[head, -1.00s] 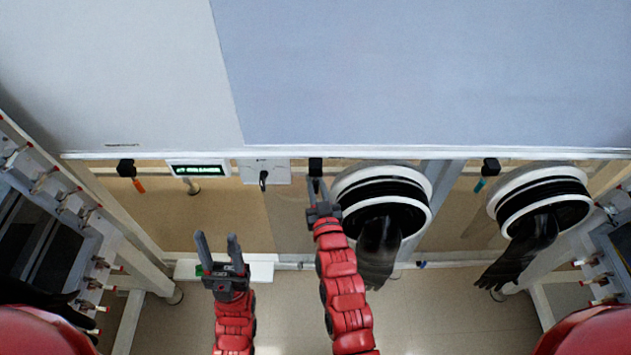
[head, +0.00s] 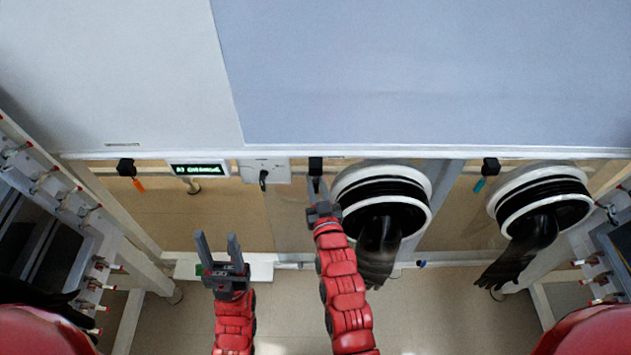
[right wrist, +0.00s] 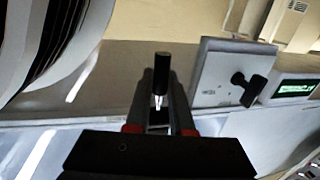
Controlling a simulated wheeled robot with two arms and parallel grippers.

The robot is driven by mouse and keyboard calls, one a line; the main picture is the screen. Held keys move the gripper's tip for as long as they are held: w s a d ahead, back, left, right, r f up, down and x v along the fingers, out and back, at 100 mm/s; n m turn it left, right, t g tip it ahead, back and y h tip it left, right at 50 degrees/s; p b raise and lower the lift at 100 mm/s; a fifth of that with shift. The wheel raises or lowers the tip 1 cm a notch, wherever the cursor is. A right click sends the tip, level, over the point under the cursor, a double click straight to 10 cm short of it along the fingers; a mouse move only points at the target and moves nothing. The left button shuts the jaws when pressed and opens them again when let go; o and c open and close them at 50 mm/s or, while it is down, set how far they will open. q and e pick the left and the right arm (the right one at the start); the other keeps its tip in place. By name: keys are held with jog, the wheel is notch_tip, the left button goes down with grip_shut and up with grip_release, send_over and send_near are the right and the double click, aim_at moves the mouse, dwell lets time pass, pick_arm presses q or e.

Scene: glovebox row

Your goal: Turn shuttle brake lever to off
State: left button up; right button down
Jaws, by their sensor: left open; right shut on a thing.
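My right gripper (head: 318,188) is shut on a small lever below a black block (head: 316,166) under the cabinet's front edge, just left of the nearer glove port. The fingers hide most of this lever. I cannot read a label or the lever's setting. My left gripper (head: 218,243) is open and empty, lower and to the left, apart from the cabinet.
A white panel with a black knob (head: 263,178) and a green-lit display (head: 198,170) are left of my right gripper. An orange-tipped lever (head: 138,184) hangs far left, a teal-tipped one (head: 480,184) to the right. The glove port (head: 424,200) with its hanging black glove is close beside my right gripper.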

aim_at(316, 190)
dwell(0.5)
jog(key=shift+s+r+g+p, duration=0.25)
jog(key=shift+g+p, duration=0.25)
jog(key=shift+p, duration=0.3)
jog(key=g+p, duration=0.2)
jog(key=p, duration=0.1)
jog(key=s+r+g+p, duration=0.1)
jog(key=g+p, duration=0.1)
jog(key=p, duration=0.1)
jog(key=s+m+g+p, duration=0.1)
jog(key=g+p, duration=0.1)
jog(key=p, duration=0.1)
jog(key=shift+s+r+h, duration=0.15)
jog(key=shift+s+h, duration=0.05)
jog(key=shift+h, duration=0.2)
jog(key=g, duration=0.1)
jog(key=g+p, duration=0.1)
jog(key=shift+s+r+g, duration=0.1)
jog(key=shift+s+g, duration=0.2)
jog(key=shift+s, duration=0.05)
jog(key=shift+s+r+m+g+p, duration=0.3)
jog(key=shift+g+p, duration=0.3)
jog(key=shift+g, duration=0.4)
jog(key=c, duration=0.8)
grip_release()
